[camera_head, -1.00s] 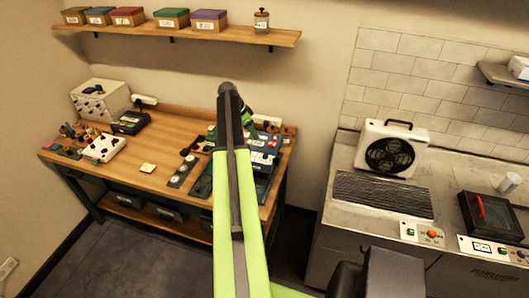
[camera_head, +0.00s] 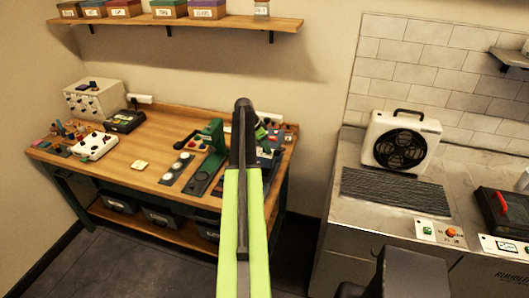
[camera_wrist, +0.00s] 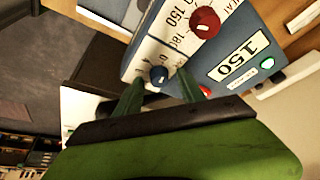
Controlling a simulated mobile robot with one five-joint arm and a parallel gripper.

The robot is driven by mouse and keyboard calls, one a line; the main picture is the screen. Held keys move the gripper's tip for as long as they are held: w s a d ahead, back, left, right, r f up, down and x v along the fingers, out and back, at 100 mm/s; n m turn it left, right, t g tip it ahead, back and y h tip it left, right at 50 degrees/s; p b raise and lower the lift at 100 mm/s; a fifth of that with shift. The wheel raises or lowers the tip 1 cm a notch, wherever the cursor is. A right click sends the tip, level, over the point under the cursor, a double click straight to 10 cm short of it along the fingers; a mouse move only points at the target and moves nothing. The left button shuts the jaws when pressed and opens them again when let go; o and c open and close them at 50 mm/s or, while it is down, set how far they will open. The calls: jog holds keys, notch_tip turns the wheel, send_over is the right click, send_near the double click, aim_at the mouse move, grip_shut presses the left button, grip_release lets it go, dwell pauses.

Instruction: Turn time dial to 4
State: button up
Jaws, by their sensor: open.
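A blue heat-press control box (camera_wrist: 225,60) fills the upper part of the wrist view. It has a red knob (camera_wrist: 204,22) on a white scale marked 150 and 180, under the word HEAT. A smaller dark blue knob (camera_wrist: 159,75) sits lower on the white panel; its marks are too small to read surely. A display (camera_wrist: 239,60) reads 150. My gripper (camera_wrist: 160,80) is open, its two green fingers either side of the small blue knob in the picture; I cannot tell whether they touch it. In the head view my arm hides much of the blue machine (camera_head: 265,158).
A fan (camera_head: 400,143) stands on the right counter. Wooden shelf (camera_head: 200,22) above. The bench's middle is mostly clear.

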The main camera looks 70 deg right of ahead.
jog(key=shift+r, duration=0.1)
grip_shut()
dwell(0.4)
jog(key=n, duration=0.2)
jog(key=n+t, duration=0.1)
jog(key=n, duration=0.1)
jog(key=shift+s+a+n+t+h, duration=0.15)
jog(key=shift+n+t+h, duration=0.15)
jog(key=shift+h, duration=0.1)
jog(key=shift+s+n+t, duration=0.1)
jog(key=shift+n+t, duration=0.4)
jog(key=shift+n, duration=0.8)
jog(key=shift+s+n+t, duration=0.1)
jog(key=shift+n+t, duration=0.4)
jog(key=shift+n, duration=0.8)
